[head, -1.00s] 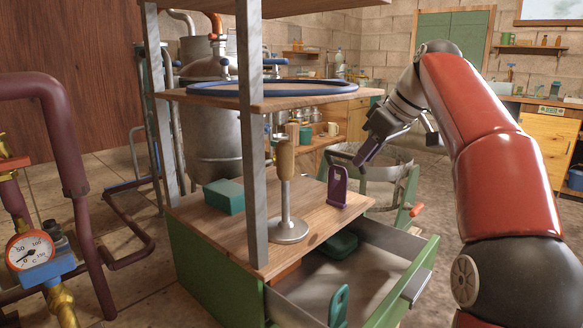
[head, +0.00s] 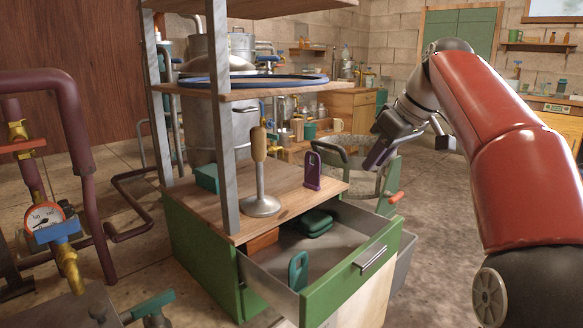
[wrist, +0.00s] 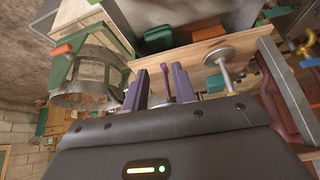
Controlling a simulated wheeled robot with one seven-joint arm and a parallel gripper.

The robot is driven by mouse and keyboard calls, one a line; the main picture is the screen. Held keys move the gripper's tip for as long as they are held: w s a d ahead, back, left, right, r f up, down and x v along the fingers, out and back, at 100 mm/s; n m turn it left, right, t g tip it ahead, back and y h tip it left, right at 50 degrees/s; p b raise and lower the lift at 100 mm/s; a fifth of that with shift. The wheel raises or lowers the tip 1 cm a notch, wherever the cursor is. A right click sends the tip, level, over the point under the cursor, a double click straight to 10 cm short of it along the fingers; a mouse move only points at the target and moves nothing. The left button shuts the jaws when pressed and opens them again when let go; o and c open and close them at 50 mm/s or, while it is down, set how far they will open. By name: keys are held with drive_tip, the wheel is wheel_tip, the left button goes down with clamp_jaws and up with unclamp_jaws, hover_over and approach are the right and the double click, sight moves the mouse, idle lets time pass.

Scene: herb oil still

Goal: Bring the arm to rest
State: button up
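My arm reaches from the right side of the head view, bent at a high elbow. My gripper (head: 377,158) hangs in the air to the right of the wooden worktop (head: 283,207), above the open drawer's far side. In the wrist view its two purple-grey fingers (wrist: 160,88) stand apart with nothing held between them. A purple tag-like piece with a slot (head: 312,170) stands upright on the worktop, left of the gripper. It also shows beyond and between the fingers in the wrist view (wrist: 166,84).
A green drawer (head: 352,270) stands pulled out, with teal pieces (head: 314,222) inside. A wooden-handled metal stand (head: 261,205) and teal block (head: 207,178) are on the worktop. A basket-like drum (head: 362,178) stands behind the gripper. Pipes with a gauge (head: 45,217) are left. Floor is clear beyond.

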drive_tip(key=s+a+f+m+t+h, duration=0.1)
drive_tip(key=s+f+m+h, duration=0.3)
drive_tip(key=s+f, duration=2)
drive_tip(key=s+m, duration=0.4)
drive_tip(key=shift+a+f, duration=0.25)
drive_tip(key=shift+f, duration=0.1)
drive_tip(key=shift+c, duration=0.2)
